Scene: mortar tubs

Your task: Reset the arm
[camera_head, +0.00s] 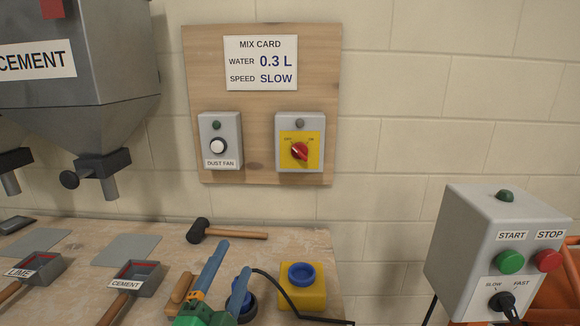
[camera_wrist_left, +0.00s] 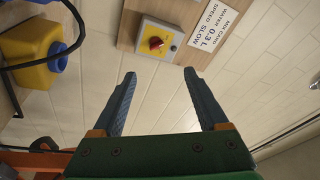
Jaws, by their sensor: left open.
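My left gripper (camera_head: 232,258) has blue fingers and a green body. It is at the lower middle of the head view, over the worktable's front part, pointing toward the wall. Its fingers are spread and nothing is between them. In the left wrist view the gripper (camera_wrist_left: 159,73) is also open and empty, with the pale block wall beyond the gap. The rest of the left arm is out of the head view. My right gripper is in neither view.
A yellow container (camera_head: 314,297) with a blue cap stands right of the gripper. A mallet (camera_head: 235,235) lies behind, and the cement scoop (camera_head: 148,282) lies left. The wall board (camera_head: 206,50) holds the red switch (camera_head: 300,151). The control box (camera_head: 470,230) stands right.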

